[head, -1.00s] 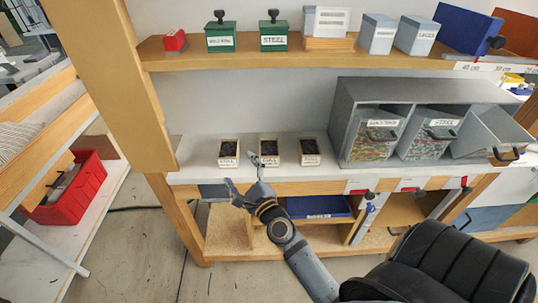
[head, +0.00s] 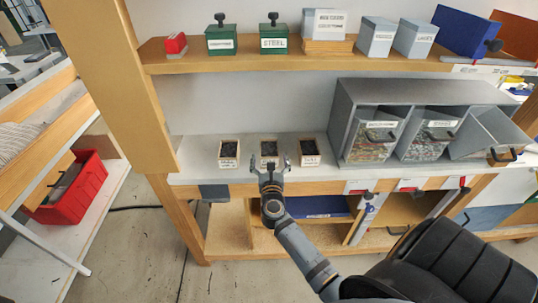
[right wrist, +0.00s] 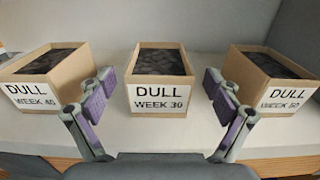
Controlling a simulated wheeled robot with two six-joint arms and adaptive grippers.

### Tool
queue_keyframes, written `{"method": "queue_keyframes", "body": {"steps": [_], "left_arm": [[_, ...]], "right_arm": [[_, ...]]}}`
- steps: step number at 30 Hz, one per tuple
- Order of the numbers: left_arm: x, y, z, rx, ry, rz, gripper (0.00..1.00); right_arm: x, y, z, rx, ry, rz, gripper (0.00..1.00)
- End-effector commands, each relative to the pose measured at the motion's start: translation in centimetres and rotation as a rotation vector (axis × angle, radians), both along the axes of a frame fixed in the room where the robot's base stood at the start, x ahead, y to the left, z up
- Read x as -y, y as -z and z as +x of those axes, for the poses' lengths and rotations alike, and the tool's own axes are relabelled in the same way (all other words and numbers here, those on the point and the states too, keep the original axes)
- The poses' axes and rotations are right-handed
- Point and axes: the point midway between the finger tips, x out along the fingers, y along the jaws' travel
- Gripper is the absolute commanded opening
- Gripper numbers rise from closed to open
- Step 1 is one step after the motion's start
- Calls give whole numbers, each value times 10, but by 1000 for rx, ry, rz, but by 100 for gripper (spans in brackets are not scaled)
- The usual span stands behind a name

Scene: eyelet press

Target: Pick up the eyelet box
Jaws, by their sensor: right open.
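Three small open cardboard boxes with dark contents stand in a row on the workbench. In the right wrist view their labels read DULL WEEK 40 on the left box (right wrist: 45,78), DULL WEEK 30 on the middle box (right wrist: 158,98) and DULL WEEK 50 on the right box (right wrist: 277,85). No label reads "eyelet", so I cannot tell which is the eyelet box. My right gripper (head: 272,163) is open and empty at the bench's front edge. Its fingers (right wrist: 160,105) are spread in front of the middle box, not shut on it. My left gripper is not in view.
A grey rack (head: 400,88) with tilted bins stands right of the boxes. A shelf (head: 290,63) above holds green tins and other boxes. Side boxes leave small gaps beside the middle one. A red crate (head: 68,187) is at far left.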

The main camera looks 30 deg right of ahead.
Motion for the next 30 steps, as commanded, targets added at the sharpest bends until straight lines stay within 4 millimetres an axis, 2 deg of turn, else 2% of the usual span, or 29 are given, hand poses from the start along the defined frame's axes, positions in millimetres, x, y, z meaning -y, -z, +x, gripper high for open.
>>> {"method": "queue_keyframes", "body": {"steps": [6,9,16,27,30], "left_arm": [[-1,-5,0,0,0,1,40],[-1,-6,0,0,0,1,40],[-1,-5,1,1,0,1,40],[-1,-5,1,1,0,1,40],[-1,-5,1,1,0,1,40]], "right_arm": [[19,2,33,2,0,-3,91],[23,3,39,1,0,-2,91],[24,4,40,0,-1,-1,89],[23,4,40,0,-1,-1,39],[23,4,40,1,-1,-2,29]]}}
